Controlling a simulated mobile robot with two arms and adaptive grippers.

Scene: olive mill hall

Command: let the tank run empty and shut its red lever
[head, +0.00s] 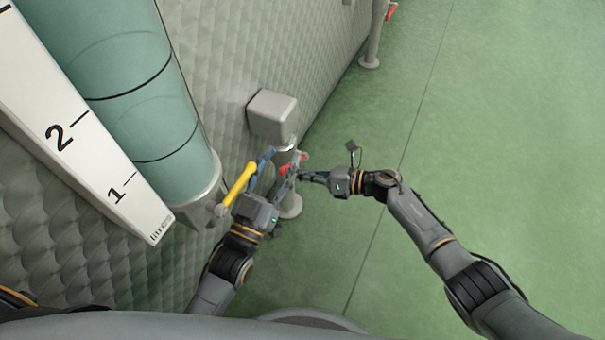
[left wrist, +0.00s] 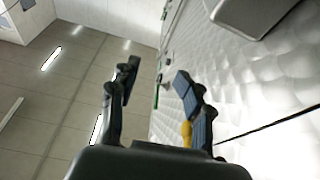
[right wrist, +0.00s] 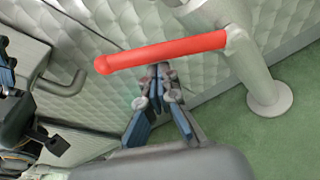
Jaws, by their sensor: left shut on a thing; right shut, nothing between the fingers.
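The red lever (head: 303,157) sits on a grey outlet pipe (head: 290,205) and is partly hidden by my grippers. In the right wrist view the red lever (right wrist: 165,51) lies across the picture, joined to the pipe at its right end. My right gripper (right wrist: 160,72) is shut and empty, its tips close below the lever; touching cannot be told. A yellow lever (head: 240,184) is at the foot of the teal gauge tube (head: 140,85). No liquid level can be made out.
A scale board (head: 75,125) marked in litres stands beside the tube. The quilted tank wall (head: 225,60) runs along the left, with a grey box (head: 272,115) on it. Another pipe (head: 374,35) with a red handle stands farther back. The green floor at right is clear.

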